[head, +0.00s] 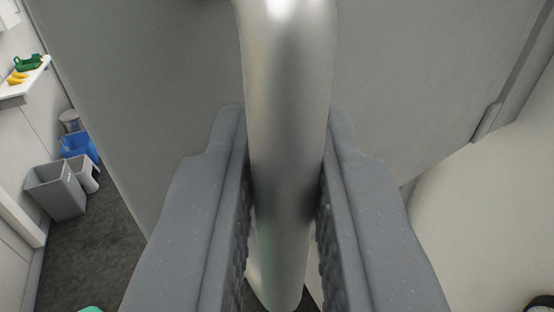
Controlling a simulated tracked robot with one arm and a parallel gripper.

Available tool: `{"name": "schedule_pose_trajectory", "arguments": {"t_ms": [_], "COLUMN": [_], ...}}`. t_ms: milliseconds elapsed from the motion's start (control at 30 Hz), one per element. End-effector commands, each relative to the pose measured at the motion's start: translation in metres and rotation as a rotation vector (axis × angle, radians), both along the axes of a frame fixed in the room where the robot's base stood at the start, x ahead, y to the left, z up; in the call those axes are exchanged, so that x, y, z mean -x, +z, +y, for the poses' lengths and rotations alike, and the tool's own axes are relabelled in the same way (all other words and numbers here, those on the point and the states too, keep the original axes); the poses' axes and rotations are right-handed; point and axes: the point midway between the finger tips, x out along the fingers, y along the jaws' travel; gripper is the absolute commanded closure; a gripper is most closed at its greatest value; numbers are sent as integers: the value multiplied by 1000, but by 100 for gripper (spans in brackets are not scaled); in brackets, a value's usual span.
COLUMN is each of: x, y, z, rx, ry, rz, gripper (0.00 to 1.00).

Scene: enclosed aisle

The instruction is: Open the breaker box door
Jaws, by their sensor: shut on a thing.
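A grey breaker box door (170,90) fills most of the head view behind my gripper. A silvery metal bar handle (288,90) stands out from it and runs down the middle of the view. My gripper (284,225) is shut around the handle, with one finger on its left side and one on its right. The handle's lower end shows between and below the fingers. Its upper end bends out at the top edge. A hinge-like edge (488,122) shows at the right. The inside of the box is hidden.
At the left, a white shelf (22,88) holds a green thing (28,62) and yellow things (17,77). Below it on the dark floor (95,230) stand a grey bin (57,190) and a blue bin (78,146). A pale rounded surface (490,210) lies close at the right.

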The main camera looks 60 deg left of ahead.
Motion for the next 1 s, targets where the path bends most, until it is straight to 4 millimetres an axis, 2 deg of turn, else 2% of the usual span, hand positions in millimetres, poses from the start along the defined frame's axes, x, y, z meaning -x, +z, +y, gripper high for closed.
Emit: {"name": "schedule_pose_trajectory", "arguments": {"t_ms": [667,700,733,1000], "x": [-4,-4,-4,-5], "y": [4,4,4,2], "z": [-2,-2,-2,-2], "rx": [-4,-4,-3,-2], "ry": [14,14,14,16], "rz": [-6,-6,-6,-3], "gripper": [100,75,68,68]}}
